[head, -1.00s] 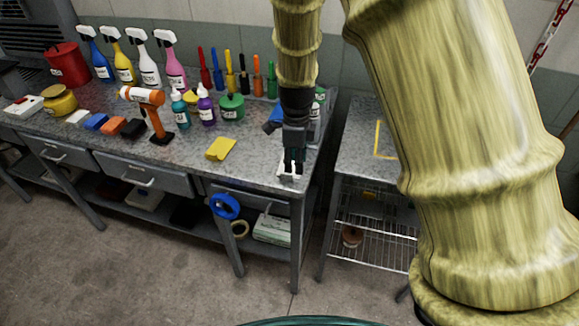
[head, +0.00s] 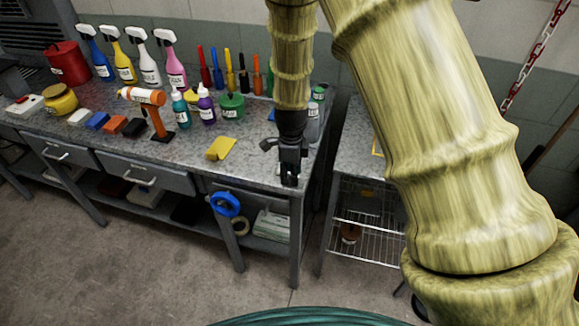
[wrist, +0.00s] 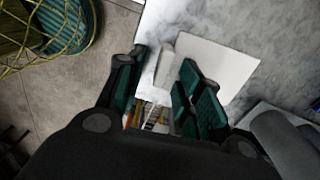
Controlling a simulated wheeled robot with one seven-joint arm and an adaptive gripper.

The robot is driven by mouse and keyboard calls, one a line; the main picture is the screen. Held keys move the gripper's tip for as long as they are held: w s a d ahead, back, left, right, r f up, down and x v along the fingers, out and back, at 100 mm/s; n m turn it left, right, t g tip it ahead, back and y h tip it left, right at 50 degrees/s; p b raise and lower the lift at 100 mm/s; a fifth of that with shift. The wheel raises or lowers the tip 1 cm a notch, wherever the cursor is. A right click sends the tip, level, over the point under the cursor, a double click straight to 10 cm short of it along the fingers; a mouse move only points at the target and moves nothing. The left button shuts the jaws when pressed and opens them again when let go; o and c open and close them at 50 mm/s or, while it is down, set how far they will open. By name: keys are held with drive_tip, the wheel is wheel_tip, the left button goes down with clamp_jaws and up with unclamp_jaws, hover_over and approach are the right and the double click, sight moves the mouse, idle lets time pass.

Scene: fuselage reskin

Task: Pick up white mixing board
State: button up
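The white mixing board (wrist: 222,68) lies on the grey speckled workbench (head: 180,160) near its front right corner. A raised white grip or edge piece (wrist: 166,62) shows at its near side in the wrist view. My gripper (head: 290,182) points down at that corner and hides nearly all of the board in the head view. In the wrist view my gripper (wrist: 160,72) has its teal-padded fingers apart, with the raised white piece showing between the tips. I cannot tell whether either finger touches it.
A yellow block (head: 221,147) lies left of my gripper. An orange tool on a stand (head: 155,115), bottles and several spray bottles stand further left and back. A blue tape roll (head: 226,204) hangs at the bench front. A wire-shelf table (head: 362,225) stands to the right.

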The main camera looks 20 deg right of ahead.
clamp_jaws()
drive_tip(key=shift+r, duration=0.15)
